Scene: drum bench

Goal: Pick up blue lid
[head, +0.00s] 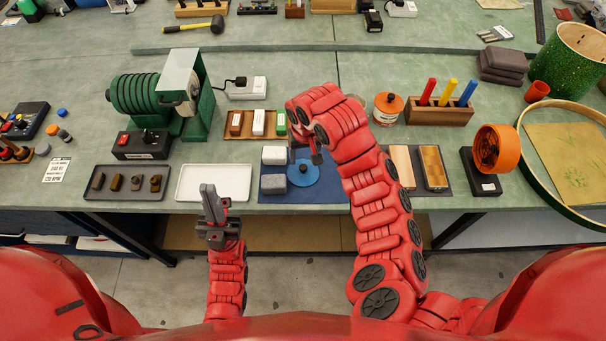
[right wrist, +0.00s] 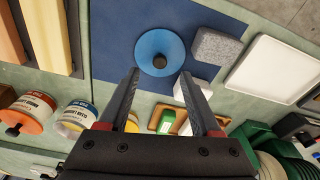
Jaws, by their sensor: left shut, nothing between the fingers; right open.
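The blue lid (head: 303,174) is a round blue disc with a dark knob in its middle. It lies on the dark blue mat (head: 329,190) near the bench's front edge. In the right wrist view the lid (right wrist: 160,52) shows whole, just beyond my fingertips. My right gripper (head: 307,152) hangs over the far side of the lid. In the right wrist view my right gripper (right wrist: 158,80) is open with nothing between its fingers. My left gripper (head: 209,188) is shut and empty, in front of the white tray, apart from the lid.
Grey and white blocks (head: 273,184) sit left of the lid on the mat. A white tray (head: 213,195) is further left. Wooden blocks (head: 434,167) lie right of my right arm.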

